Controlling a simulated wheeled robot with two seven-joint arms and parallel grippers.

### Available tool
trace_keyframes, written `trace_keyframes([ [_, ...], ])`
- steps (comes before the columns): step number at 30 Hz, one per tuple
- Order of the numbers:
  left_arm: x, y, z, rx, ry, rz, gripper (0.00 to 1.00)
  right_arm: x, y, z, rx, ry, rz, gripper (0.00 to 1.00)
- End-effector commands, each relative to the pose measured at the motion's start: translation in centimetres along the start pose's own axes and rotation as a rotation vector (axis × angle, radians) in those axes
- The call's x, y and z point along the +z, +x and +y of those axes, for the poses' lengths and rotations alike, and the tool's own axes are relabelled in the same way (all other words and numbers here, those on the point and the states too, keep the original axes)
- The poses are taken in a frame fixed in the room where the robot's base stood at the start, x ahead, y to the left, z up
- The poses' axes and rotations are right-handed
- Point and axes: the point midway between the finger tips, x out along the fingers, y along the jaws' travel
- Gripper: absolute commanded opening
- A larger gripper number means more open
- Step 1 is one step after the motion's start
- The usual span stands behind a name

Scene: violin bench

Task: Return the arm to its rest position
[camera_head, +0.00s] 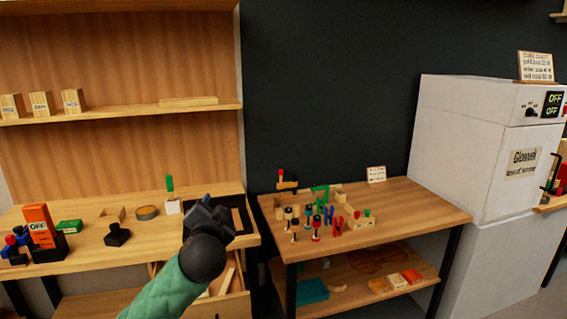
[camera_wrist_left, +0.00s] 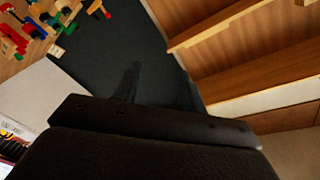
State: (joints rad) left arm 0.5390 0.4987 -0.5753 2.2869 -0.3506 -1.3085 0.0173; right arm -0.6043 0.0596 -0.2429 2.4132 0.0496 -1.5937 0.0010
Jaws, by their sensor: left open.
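My left arm comes in from the bottom of the head view with a green sleeve and a black wrist. My left gripper (camera_head: 210,213) is raised in front of the right end of the left bench, near a dark tray and an open drawer. In the left wrist view its two dark fingers (camera_wrist_left: 158,88) stand apart with nothing between them. My right gripper does not show in either view.
The left bench (camera_head: 85,254) holds a box marked OFF (camera_head: 39,226), a black stand (camera_head: 117,235) and a green block (camera_head: 69,226). An open drawer (camera_head: 236,304) juts out below. The right table (camera_head: 428,208) carries several small coloured parts. A white cabinet (camera_head: 459,150) stands right.

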Motion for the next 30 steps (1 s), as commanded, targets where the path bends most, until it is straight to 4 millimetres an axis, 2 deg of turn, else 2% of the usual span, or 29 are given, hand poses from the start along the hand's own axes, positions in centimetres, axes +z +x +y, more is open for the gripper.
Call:
trace_keyframes([
  [1,1.7,-0.8,1.6,0.058,-0.032,-0.064,0.41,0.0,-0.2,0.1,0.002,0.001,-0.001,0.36],
  [3,3.9,-1.9,3.6,0.132,-0.068,-0.146,0.41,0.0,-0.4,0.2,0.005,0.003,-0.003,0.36],
  [12,11.4,-8.2,11.5,0.409,-0.209,-0.403,0.41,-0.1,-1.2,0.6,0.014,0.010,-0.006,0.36],
  [21,16.4,-14.8,17.3,0.592,-0.344,-0.543,0.41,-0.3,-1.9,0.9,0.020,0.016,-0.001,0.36],
  [30,21.7,-21.6,21.7,0.682,-0.451,-0.696,0.41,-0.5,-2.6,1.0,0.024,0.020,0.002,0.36],
])
